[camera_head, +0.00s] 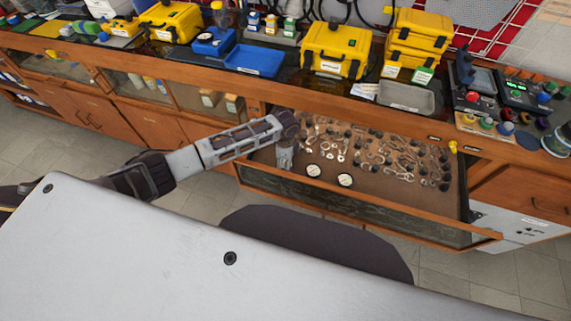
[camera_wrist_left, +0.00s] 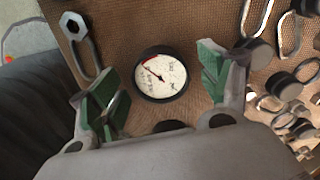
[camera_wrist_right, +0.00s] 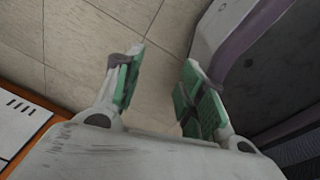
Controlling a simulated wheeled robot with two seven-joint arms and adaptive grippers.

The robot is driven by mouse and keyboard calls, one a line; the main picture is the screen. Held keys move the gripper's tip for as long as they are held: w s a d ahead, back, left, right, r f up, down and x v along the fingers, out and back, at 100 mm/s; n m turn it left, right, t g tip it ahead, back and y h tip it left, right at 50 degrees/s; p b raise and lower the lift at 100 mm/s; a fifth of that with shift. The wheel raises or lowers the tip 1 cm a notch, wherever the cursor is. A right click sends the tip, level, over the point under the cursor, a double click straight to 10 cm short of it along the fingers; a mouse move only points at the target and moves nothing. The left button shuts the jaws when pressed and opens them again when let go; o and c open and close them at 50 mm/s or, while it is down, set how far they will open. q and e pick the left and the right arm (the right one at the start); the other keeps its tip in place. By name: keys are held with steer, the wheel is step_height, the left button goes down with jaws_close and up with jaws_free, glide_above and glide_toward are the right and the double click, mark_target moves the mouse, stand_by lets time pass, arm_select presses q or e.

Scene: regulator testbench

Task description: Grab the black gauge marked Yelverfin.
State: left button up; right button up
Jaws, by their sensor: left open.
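Two round gauges with white faces and dark rims lie in the open drawer in the head view, a left one (camera_head: 313,170) and a right one (camera_head: 345,180). In the left wrist view, one black-rimmed gauge (camera_wrist_left: 160,74) lies face up between my open left fingers, apart from both. Its dial lettering is too small to read, so I cannot tell whether it is the Yelverfin gauge. My left gripper (camera_head: 285,158) points down over the drawer's left side, left of both gauges. My right gripper (camera_wrist_right: 160,90) is open and empty above the floor.
The drawer (camera_head: 300,200) holds many metal shackles and fittings (camera_head: 400,160), mostly right of the gauges. A metal link (camera_wrist_left: 80,45) lies near my left finger. Yellow cases (camera_head: 337,50), blue trays (camera_head: 254,60) and a grey tray (camera_head: 405,97) stand on the bench above.

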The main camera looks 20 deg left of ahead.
steer(key=shift+d, duration=0.1)
arm_select(q)
steer(key=c, duration=1.2)
steer(key=shift+r, duration=0.15)
steer(key=shift+c, duration=0.2)
steer(key=shift+r, duration=0.55)
step_height(320, 180, up, 9)
steer(key=shift+f+p, duration=0.15)
steer(key=shift+p, duration=0.3)
arm_select(e)
steer(key=shift+s+a+r, duration=0.2)
steer(key=shift+r, duration=0.25)
